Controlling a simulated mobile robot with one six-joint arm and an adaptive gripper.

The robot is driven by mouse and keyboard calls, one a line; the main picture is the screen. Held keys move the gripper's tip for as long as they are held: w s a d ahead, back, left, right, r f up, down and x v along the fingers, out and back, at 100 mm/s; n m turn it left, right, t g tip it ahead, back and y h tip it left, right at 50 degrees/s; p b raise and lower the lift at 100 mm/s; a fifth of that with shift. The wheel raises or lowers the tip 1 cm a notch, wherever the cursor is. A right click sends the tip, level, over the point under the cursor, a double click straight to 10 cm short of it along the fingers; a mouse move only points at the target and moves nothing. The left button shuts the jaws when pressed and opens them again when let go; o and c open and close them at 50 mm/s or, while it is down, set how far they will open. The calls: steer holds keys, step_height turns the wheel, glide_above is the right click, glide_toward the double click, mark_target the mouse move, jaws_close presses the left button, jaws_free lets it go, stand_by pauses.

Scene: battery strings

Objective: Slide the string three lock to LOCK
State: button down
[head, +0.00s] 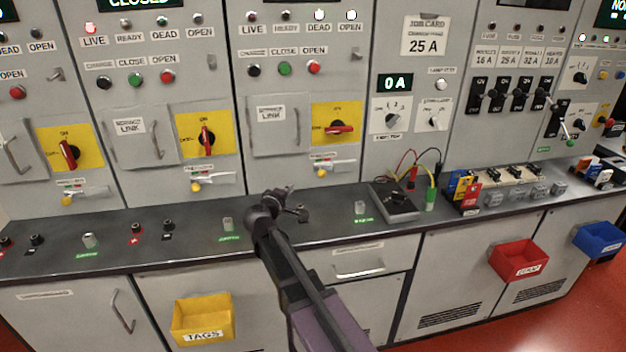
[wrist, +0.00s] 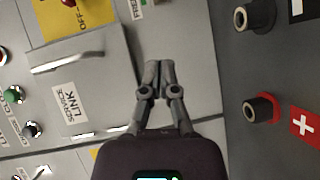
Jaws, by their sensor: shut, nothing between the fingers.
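The string three lock (head: 330,169) is a small pale slider with a yellow knob at its left end. It sits under the third panel's yellow switch plate (head: 337,110), whose red handle lies level. The lettering by the lock is too small to read in the head view. My gripper (head: 286,191) is low in front of that panel, left of and below the lock and apart from it. In the wrist view my gripper (wrist: 159,66) has its fingertips together and empty, in front of the grey panel below the service link door (wrist: 95,60). A green-edged label (wrist: 137,10) shows at the top edge.
The dark counter (head: 190,225) runs below the panels. A red-collared terminal (wrist: 262,108) and a dark terminal (wrist: 255,15) stand on it close to my gripper. A meter box (head: 393,202) with leads stands to the right. Similar locks sit under the neighbouring panels.

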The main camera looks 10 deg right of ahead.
mark_target(321, 172)
stand_by(0.4)
steer(key=b+x, duration=0.1)
steer(key=x, duration=0.9)
steer(key=shift+a, duration=0.1)
steer(key=d, duration=0.1)
steer(key=d+b, duration=0.1)
steer(key=shift+w+d+f, duration=0.2)
steer(key=shift+w+d, duration=0.1)
steer(key=shift+d, duration=0.1)
steer(key=shift+w+d+f, duration=0.1)
steer(key=shift+w+d, duration=0.05)
steer(key=shift+d, duration=0.45)
steer(key=shift+a, duration=0.1)
